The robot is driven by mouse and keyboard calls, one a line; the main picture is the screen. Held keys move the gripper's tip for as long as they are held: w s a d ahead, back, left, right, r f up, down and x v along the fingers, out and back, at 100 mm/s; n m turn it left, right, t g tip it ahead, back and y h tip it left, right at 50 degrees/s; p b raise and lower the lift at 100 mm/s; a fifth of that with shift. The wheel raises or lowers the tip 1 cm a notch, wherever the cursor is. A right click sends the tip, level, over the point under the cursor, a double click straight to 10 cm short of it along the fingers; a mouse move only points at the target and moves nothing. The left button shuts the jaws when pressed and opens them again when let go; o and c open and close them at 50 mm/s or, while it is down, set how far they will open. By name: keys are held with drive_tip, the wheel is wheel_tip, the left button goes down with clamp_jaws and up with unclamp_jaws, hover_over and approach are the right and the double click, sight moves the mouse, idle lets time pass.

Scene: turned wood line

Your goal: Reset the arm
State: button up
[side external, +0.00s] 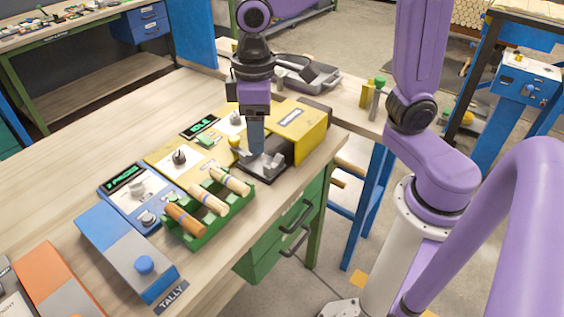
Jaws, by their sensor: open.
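My gripper (257,148) points straight down above a small grey metal fixture (264,164) on a dark base, in front of a yellow machine (298,128) on the wooden bench. Its fingers line up in this view, so the gap between them is hard to see; it is open, and I see no piece held in it. Whether the fingertips touch the fixture I cannot tell. A green rack (207,230) to the left of the fixture holds turned wooden pieces: a darker brown one (185,219), one with a blue band (208,200) and a pale one (230,181).
A blue unit with a display (139,194) and a yellow panel (180,157) stand behind the rack. A grey tray (308,77) lies behind. The bench's left side (60,190) is bare.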

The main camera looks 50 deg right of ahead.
drive_tip(key=s+d+f+n, duration=0.2)
drive_tip(key=s+d, duration=0.3)
drive_tip(key=s, duration=0.3)
drive_tip(key=s+d+f+n, duration=0.2)
drive_tip(key=s+d, duration=0.3)
drive_tip(key=s, duration=0.3)
drive_tip(key=shift+n, duration=0.4)
